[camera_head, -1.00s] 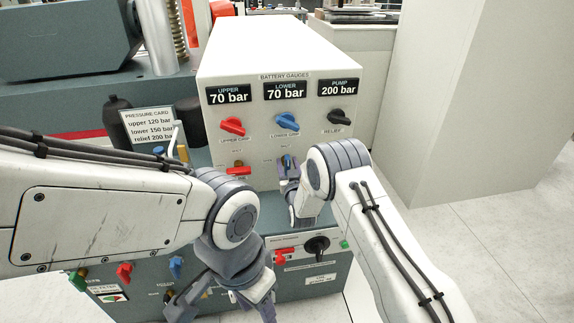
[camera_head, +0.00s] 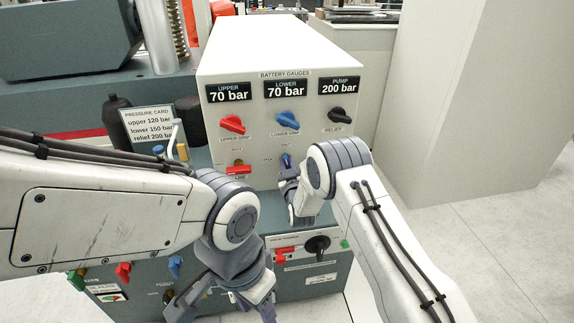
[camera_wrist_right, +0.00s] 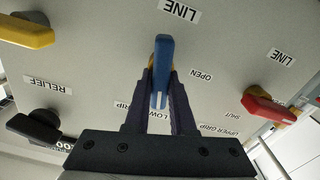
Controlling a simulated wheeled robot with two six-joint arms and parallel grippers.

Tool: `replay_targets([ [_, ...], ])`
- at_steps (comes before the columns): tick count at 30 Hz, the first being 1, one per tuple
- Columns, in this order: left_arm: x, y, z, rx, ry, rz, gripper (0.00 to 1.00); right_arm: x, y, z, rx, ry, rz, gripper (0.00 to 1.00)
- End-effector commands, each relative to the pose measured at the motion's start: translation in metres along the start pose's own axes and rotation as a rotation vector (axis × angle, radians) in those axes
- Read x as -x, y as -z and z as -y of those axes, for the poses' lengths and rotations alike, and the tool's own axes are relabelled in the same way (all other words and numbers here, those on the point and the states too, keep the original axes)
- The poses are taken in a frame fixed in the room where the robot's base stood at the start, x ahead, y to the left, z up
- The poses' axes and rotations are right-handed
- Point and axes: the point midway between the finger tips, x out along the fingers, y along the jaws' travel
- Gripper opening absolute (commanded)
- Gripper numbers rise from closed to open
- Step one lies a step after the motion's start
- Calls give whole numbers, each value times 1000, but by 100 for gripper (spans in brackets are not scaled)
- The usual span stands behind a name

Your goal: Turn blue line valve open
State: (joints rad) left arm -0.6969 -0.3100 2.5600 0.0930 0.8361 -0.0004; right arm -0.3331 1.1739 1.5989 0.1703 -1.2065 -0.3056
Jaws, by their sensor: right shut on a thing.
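The blue line valve (camera_head: 286,160) is a small blue lever low on the front of the white gauge box, under the lower grip knob. My right gripper (camera_head: 289,178) is at it, and my arm hides part of this area. In the right wrist view the blue lever (camera_wrist_right: 161,60) stands between the two dark fingers of my right gripper (camera_wrist_right: 161,90), which are shut on it. The lever points straight up and down in that picture, with the OPEN label to its right. My left gripper (camera_head: 228,298) is low in front of the lower cabinet, fingers spread and empty.
The red line valve (camera_head: 239,169) is left of the blue one. A yellow lever (camera_wrist_right: 27,31) and the black relief knob (camera_wrist_right: 36,127) show in the wrist view. Red upper (camera_head: 233,124) and blue lower (camera_head: 288,119) grip knobs sit above. Gauges read 70, 70 and 200 bar.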

Motion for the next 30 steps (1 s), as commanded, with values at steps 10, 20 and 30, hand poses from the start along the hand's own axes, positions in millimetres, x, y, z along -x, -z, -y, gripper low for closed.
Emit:
replay_targets([
  [10,-13,-1,1,0,0,0,50,0,-1,4,327,-1,-3,0],
  [20,-21,-1,2,0,0,0,50,0,-3,8,641,1,-2,0],
  [30,-28,-2,2,0,0,0,50,0,-5,11,960,1,-2,0],
])
